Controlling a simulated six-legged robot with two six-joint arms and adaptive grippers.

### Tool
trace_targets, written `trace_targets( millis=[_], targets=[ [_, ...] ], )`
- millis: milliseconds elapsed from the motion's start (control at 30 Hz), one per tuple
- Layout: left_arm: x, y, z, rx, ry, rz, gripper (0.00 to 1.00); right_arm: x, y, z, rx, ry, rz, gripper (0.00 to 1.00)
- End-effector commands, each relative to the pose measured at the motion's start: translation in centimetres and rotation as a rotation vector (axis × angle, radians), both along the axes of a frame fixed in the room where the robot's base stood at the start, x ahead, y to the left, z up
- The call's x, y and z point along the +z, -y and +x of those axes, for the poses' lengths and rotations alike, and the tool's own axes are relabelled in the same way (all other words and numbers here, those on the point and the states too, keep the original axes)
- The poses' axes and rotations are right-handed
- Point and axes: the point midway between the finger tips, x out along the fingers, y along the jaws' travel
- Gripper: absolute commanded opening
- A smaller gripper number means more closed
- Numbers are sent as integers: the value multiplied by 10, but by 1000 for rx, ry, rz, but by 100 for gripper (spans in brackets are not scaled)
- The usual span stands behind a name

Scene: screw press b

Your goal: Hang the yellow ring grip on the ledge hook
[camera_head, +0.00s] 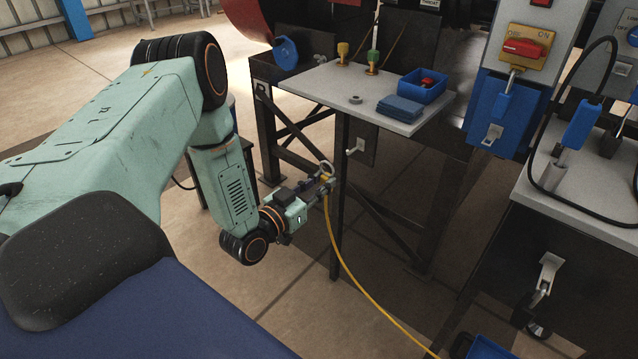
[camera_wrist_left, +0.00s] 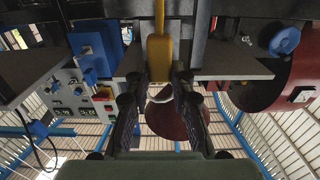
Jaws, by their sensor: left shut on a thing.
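My left gripper (camera_head: 323,186) is shut on the yellow ring grip, below and in front of the ledge (camera_head: 345,115). The ring (camera_head: 326,168) stands up above the fingers, and a yellow cable (camera_head: 358,280) trails from the grip to the floor at lower right. In the left wrist view the yellow grip (camera_wrist_left: 159,58) sits between the fingers (camera_wrist_left: 160,100), its ring partly visible. A pale hook (camera_head: 356,147) on a dark plate is under the ledge, just right of the ring and apart from it. My right gripper is not in view.
A dark ledge leg (camera_head: 338,215) stands close right of the gripper. Another hook (camera_head: 548,272) is on the right cabinet.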

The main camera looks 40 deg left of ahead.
Motion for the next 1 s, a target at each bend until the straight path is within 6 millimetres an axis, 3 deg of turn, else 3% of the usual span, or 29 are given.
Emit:
trace_targets(
  millis=[600, 1000],
  targets=[
    [-1, 4, 47, -1, 2, 2, 0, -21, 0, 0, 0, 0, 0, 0],
    [1, 5, 56, -1, 1, 0, 0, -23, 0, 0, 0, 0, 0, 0]
  ],
)
